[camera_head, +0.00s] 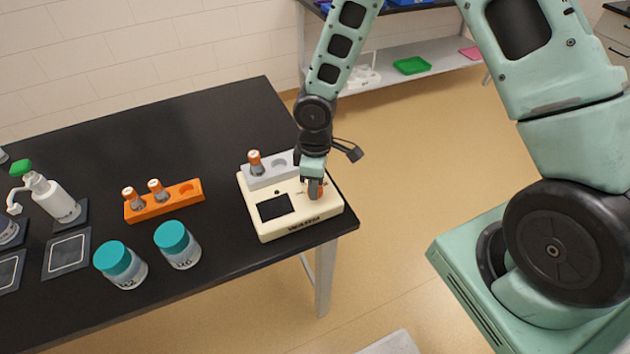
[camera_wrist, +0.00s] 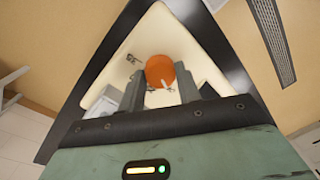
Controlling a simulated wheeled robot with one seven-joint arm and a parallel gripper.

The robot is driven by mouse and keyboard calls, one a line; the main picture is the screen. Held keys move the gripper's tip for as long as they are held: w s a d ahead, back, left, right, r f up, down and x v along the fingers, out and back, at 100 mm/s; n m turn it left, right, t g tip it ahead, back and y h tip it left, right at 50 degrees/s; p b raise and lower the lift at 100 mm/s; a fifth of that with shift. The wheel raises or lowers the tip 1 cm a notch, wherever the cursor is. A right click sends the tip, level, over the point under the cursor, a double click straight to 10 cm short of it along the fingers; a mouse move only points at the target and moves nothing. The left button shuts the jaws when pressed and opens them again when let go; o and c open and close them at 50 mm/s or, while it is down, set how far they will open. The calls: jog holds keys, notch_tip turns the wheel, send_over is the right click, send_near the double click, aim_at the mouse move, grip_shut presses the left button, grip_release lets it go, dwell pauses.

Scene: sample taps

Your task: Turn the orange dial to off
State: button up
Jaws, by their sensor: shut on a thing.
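The orange dial (camera_wrist: 160,71) is on top of the cream-coloured device (camera_head: 303,230), which stands at the right end of the black table. My gripper (camera_head: 315,190) points down over the device's right side and is shut on the dial, with one finger on each side of it in the wrist view (camera_wrist: 158,88). In the head view the fingers hide most of the dial, and only a bit of orange shows. A pale mark is visible on the dial in the wrist view, but the setting cannot be read.
An orange rack (camera_head: 180,207), teal-lidded jars (camera_head: 172,238) and a white pump bottle (camera_head: 52,198) stand to the left. The black table (camera_head: 200,125) is clear behind them.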

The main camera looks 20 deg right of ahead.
jog(key=o, duration=1)
jog(key=shift+c, duration=0.2)
notch_tip(320, 180, up, 18)
jog(key=shift+w+d+f, duration=0.25)
jog(key=shift+w, duration=0.15)
jog(key=s+a+r+m+b, duration=0.1)
jog(key=s+a, duration=0.2)
jog(key=s, duration=0.7)
jog(key=s+a+r+m+b, duration=0.1)
jog(key=s+a, duration=0.3)
jog(key=s, duration=0.7)
jog(key=shift+s+r+m+t+b, duration=0.3)
jog(key=shift+m+b, duration=0.3)
jog(key=shift+m, duration=0.2)
